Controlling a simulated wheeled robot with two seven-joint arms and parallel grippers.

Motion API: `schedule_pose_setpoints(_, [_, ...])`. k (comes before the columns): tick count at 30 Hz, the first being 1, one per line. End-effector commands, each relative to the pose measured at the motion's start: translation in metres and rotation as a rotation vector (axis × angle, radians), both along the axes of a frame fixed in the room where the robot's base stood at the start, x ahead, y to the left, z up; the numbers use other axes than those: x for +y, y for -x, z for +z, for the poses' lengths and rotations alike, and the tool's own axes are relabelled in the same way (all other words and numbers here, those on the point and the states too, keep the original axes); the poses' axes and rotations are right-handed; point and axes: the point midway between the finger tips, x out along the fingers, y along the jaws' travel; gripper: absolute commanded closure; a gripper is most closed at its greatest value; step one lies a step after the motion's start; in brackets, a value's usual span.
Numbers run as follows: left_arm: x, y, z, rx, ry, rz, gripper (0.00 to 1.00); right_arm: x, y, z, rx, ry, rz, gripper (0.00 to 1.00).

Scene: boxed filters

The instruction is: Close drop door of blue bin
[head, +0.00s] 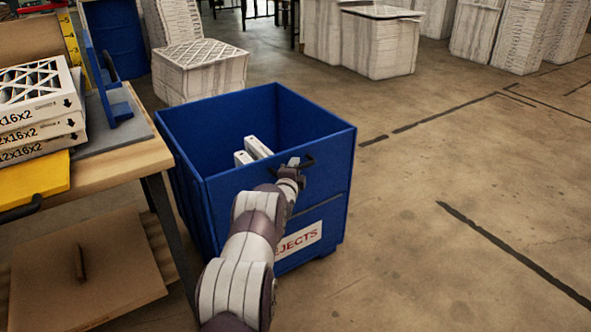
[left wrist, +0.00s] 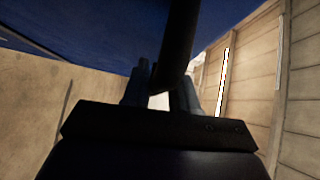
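The blue bin (head: 190,165) stands on the floor in the middle of the head view, with a partly covered red-lettered label (head: 300,238) low on its front. Its drop door (head: 334,172) is the upper front panel and looks upright, in line with the side walls. A seam runs below it. My left gripper (head: 291,170) is at the black door handle (head: 306,163). In the left wrist view, the dark handle bar (left wrist: 181,40) passes between the fingers of my left gripper (left wrist: 165,92), which appear closed around it. My right gripper is not in view.
White boxed filters (head: 257,147) stand inside the bin. A workbench (head: 120,155) with stacked filters (head: 38,115) is close on the left. Wrapped stacks (head: 200,72) stand behind. The floor (head: 450,170) to the right is open.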

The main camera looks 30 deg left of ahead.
Motion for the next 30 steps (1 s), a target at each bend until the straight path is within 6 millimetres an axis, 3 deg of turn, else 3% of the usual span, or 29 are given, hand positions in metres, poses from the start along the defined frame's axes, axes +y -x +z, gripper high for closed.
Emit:
schedule_pose_setpoints(9, [0.000, 0.000, 0.002, -0.002, -0.002, 0.000, 0.58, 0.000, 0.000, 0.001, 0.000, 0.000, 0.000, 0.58])
schedule_pose_setpoints(13, [-0.003, 0.009, 0.005, -0.001, 0.000, 0.000, 0.58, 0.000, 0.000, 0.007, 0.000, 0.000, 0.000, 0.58])
schedule_pose_setpoints(24, [-0.034, 0.085, 0.011, 0.000, 0.000, 0.001, 0.58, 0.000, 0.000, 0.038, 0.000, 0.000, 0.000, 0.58])
schedule_pose_setpoints(30, [-0.045, 0.113, 0.011, -0.002, -0.002, 0.002, 0.58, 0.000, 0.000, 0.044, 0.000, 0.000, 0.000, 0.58])
